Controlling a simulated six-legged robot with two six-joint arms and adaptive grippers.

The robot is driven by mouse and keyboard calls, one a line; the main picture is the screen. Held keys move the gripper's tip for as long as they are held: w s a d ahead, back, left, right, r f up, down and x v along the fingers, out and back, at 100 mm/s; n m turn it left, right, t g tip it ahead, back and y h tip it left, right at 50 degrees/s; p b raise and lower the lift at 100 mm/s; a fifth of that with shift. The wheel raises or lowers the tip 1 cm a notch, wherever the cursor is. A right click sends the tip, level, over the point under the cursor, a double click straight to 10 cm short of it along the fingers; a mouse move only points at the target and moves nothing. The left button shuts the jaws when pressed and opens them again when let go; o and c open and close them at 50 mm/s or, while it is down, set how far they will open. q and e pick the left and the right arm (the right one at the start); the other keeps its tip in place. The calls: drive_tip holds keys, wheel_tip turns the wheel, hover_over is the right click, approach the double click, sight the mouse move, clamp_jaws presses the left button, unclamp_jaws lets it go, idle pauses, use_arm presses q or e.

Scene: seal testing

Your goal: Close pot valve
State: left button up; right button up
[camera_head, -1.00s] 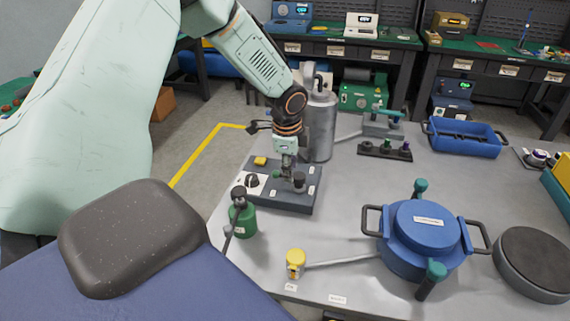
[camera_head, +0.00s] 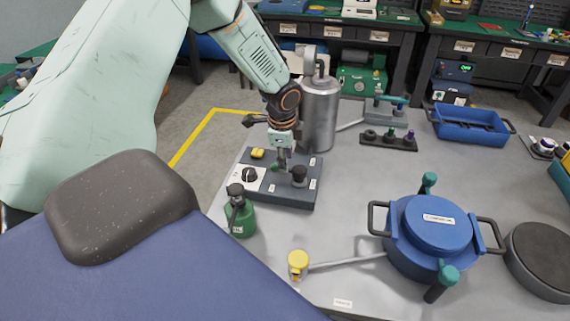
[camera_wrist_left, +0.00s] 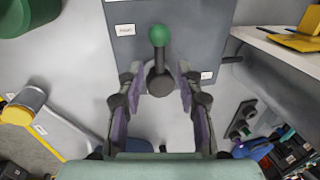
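The blue pot (camera_head: 424,240) stands on the grey table with teal-tipped clamps and black side handles. My left gripper (camera_head: 284,162) points down over a dark control box (camera_head: 282,196). In the left wrist view, my left gripper (camera_wrist_left: 158,98) is open, its purple-padded fingers on either side of a dark lever (camera_wrist_left: 159,80) with a green ball end (camera_wrist_left: 160,36). I cannot tell whether the fingers touch the lever. The box also carries a black knob on a white panel (camera_head: 246,182) and a yellow button (camera_head: 257,154). My right gripper is not in view.
A metal cylinder (camera_head: 319,115) stands behind the box. A green bottle (camera_head: 240,217) is at its front left. A yellow-capped fitting (camera_head: 298,262) with a grey hose lies between box and pot. A blue tray (camera_head: 468,130) is at the back right.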

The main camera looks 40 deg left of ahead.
use_arm(q)
drive_tip(key=shift+w+d+f, duration=0.1)
drive_tip(key=shift+f, duration=0.55)
drive_tip(key=shift+w+d+f, duration=0.1)
drive_tip(key=shift+f, duration=0.5)
drive_tip(key=shift+a, duration=0.1)
drive_tip(key=shift+a, duration=0.1)
drive_tip(key=shift+a, duration=0.1)
drive_tip(key=shift+c, duration=0.3)
drive_tip(key=shift+f, duration=0.1)
drive_tip(key=shift+c, duration=0.7)
clamp_jaws()
